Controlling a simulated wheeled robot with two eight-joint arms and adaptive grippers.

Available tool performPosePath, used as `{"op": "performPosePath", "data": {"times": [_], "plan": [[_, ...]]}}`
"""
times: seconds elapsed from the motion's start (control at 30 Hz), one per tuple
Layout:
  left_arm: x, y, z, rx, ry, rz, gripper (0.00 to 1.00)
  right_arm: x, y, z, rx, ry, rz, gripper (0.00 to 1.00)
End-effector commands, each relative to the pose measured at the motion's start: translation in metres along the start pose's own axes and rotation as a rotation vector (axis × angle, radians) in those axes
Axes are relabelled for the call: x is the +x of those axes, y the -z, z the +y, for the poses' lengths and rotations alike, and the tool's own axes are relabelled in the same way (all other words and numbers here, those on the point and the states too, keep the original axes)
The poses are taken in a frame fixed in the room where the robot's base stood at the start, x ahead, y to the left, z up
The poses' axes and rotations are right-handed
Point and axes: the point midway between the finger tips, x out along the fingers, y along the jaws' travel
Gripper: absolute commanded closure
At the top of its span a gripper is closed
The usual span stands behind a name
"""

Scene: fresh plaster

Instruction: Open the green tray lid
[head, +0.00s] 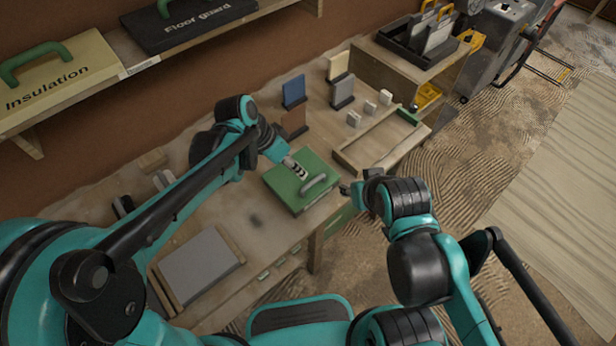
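The green tray (283,190) stands on the workbench, and its flat green lid (318,163) lies shut on top. A pale grey-green handle (315,185) rises from the lid near its front right side. My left gripper (298,170) reaches in from the upper left and is over the lid, just behind the handle. Whether it touches the lid is not clear. My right gripper (346,190) is beside the tray's right edge, mostly hidden by its own wrist. The finger gaps of both grippers are too small to make out.
Blue (293,91) and brown (294,121) blocks stand behind the tray. A shallow wooden tray (350,164) lies to the right, with small pale blocks (353,119) behind it. A grey board (201,266) lies at the front left. A wall shelf (140,68) overhangs the back left.

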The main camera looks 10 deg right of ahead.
Motion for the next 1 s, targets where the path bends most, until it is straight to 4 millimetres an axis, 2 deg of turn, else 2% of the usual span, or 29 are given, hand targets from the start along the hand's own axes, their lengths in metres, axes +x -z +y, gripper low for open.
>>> {"op": "performPosePath", "data": {"times": [0.17, 0.4, 0.53, 0.7, 0.93, 0.97, 1.0], "plan": [[0.018, 0.003, 0.002, 0.024, -0.017, -0.004, 0.68, 0.004, -0.003, 0.000, 0.000, 0.000, 0.000, 0.60], [0.059, 0.003, 0.002, 0.023, -0.016, -0.003, 0.68, 0.018, -0.013, 0.000, 0.000, 0.000, 0.000, 0.60], [0.075, 0.003, 0.002, 0.021, -0.015, -0.003, 0.68, 0.023, -0.016, 0.000, 0.000, 0.000, 0.000, 0.60], [0.083, 0.003, 0.003, 0.021, -0.015, -0.003, 0.68, 0.025, -0.018, 0.000, 0.000, 0.000, 0.000, 0.60], [0.083, 0.003, 0.003, 0.020, -0.014, -0.003, 0.68, 0.024, -0.017, 0.000, 0.000, 0.000, 0.000, 0.60], [0.083, 0.003, 0.003, 0.020, -0.014, -0.003, 0.73, 0.024, -0.017, 0.000, 0.000, 0.000, 0.000, 0.60], [0.083, 0.003, 0.003, 0.020, -0.014, -0.003, 0.83, 0.024, -0.017, 0.000, 0.000, 0.000, 0.000, 0.60]]}}
